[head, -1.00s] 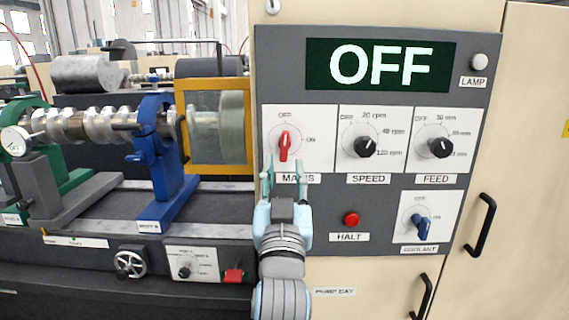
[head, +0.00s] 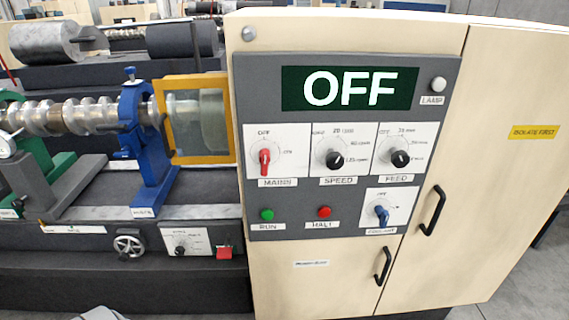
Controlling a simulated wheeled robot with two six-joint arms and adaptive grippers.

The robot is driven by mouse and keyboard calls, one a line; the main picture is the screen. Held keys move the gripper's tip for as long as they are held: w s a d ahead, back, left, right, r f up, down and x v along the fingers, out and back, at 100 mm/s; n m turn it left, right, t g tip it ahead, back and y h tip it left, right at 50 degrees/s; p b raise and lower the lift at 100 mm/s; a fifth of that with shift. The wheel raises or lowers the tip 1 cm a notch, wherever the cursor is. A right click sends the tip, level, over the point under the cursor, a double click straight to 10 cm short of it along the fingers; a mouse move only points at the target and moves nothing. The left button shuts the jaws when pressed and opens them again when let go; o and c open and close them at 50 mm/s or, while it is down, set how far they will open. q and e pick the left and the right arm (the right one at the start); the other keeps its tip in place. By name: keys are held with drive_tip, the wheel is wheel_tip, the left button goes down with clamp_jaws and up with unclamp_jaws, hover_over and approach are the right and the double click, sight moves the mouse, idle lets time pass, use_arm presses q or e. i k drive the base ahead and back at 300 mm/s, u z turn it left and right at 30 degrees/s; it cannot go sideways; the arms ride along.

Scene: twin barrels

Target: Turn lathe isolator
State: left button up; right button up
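The red MAINS knob (head: 265,161) is on a white plate at the upper left of the grey control panel (head: 360,72). It stands about upright below its OFF mark, with the ON mark to its right. The display (head: 349,89) above reads OFF. Nothing covers the knob, and neither of my grippers shows in the head view.
The black SPEED knob (head: 337,159), black FEED knob (head: 400,158), green RUN button (head: 267,214), red HALT button (head: 324,211) and blue COOLANT knob (head: 381,214) share the panel. Black door handles (head: 432,211) stick out at right. The lathe's yellow guard (head: 161,112) is at left.

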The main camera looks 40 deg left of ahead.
sight(264, 155)
drive_tip(key=z, duration=1.05)
drive_tip(key=k, duration=0.9)
drive_tip(key=u, duration=0.65)
drive_tip(key=i, duration=0.2)
drive_tip(key=z, duration=0.05)
